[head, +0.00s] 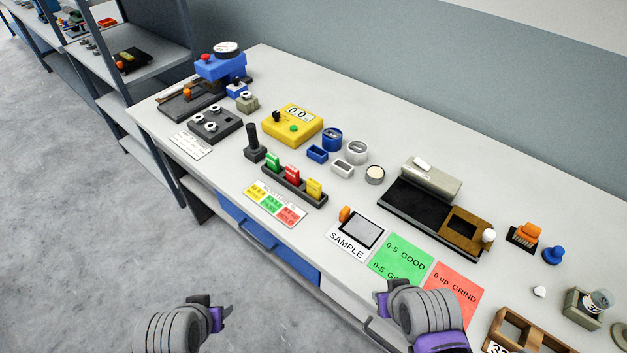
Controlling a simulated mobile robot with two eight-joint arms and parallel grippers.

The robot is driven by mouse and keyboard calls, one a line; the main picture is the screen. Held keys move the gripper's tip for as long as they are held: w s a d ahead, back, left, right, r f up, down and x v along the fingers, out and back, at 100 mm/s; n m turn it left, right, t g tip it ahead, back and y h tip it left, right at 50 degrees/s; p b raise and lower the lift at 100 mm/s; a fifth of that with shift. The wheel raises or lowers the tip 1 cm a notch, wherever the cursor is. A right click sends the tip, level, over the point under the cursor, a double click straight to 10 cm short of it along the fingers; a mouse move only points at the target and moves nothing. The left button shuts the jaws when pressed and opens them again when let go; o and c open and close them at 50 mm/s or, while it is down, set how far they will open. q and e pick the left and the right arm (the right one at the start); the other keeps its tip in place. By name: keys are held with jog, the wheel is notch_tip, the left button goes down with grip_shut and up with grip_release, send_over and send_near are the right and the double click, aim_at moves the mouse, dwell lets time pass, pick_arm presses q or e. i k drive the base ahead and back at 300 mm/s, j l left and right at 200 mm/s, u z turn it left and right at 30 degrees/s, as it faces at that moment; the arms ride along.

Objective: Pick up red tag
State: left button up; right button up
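The red tag (292,173) stands upright in a dark slotted rack (309,199) on the workbench. It is between a green tag (273,161) on its left and a yellow tag (315,188) on its right. The lower part of the red tag is hidden in the rack. My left gripper (226,312) is low in the picture, in front of the bench and well apart from the rack. My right gripper (379,297) is near the bench's front edge, below the sample card, and also apart from the tags. The finger gap is unclear on both.
A card with yellow, green and red fields (274,204) lies before the rack. A black upright handle (254,146) stands at its left end, and a yellow meter (292,124) behind it. The sample card (356,233) and green mat (402,259) lie to the right.

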aim_at(292, 174)
jog(key=j, duration=0.5)
jog(key=i+j+u, duration=0.1)
jog(key=j, duration=0.95)
jog(key=i+l, duration=0.4)
jog(key=u, duration=0.05)
